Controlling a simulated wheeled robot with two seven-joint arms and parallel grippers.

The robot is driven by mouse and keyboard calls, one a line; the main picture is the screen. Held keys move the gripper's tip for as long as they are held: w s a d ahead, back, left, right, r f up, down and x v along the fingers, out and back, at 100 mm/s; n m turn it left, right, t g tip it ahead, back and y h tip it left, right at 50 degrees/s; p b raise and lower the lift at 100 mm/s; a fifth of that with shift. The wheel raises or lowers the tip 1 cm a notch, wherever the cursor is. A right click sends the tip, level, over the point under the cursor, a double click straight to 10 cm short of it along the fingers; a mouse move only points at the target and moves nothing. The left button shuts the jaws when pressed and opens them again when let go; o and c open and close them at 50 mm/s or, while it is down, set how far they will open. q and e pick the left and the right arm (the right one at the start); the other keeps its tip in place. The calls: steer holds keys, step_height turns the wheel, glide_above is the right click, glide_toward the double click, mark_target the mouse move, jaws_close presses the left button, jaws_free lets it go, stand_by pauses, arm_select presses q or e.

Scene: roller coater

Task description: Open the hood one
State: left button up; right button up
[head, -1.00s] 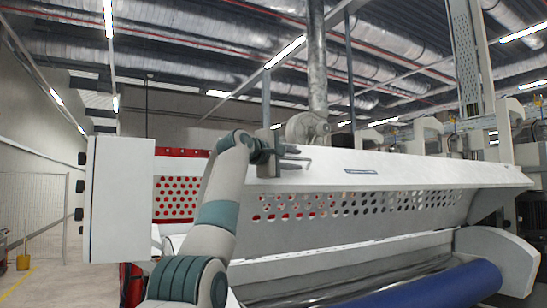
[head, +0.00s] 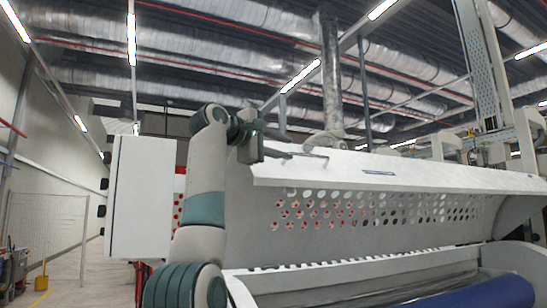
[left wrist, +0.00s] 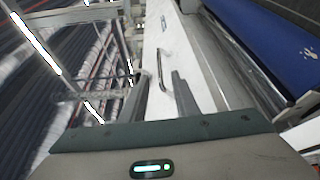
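The hood (head: 370,178) is a long white cover with a perforated front panel, spanning the machine above the blue roller (head: 480,294). A thin bar handle (head: 318,156) sticks out near the left end of its upper edge. My left gripper (head: 290,147) is at this handle. In the left wrist view the handle (left wrist: 161,70) lies just beyond and between the two apart fingers of the gripper (left wrist: 157,82); I cannot tell whether they touch it. The hood (left wrist: 160,32) runs away upward there. My right gripper is in neither view.
A white box-shaped cabinet (head: 142,195) stands left of the hood, close to my left arm. A tall perforated column (head: 478,70) rises behind at the right. The floor (head: 85,290) at the far left looks mostly free, with a yellow object (head: 41,282).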

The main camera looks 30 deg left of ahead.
arm_select(q)
steer(key=b+v, duration=0.1)
steer(key=v, duration=0.2)
steer(key=shift+s+a, duration=0.1)
steer(key=shift+s, duration=0.25)
stand_by(0.4)
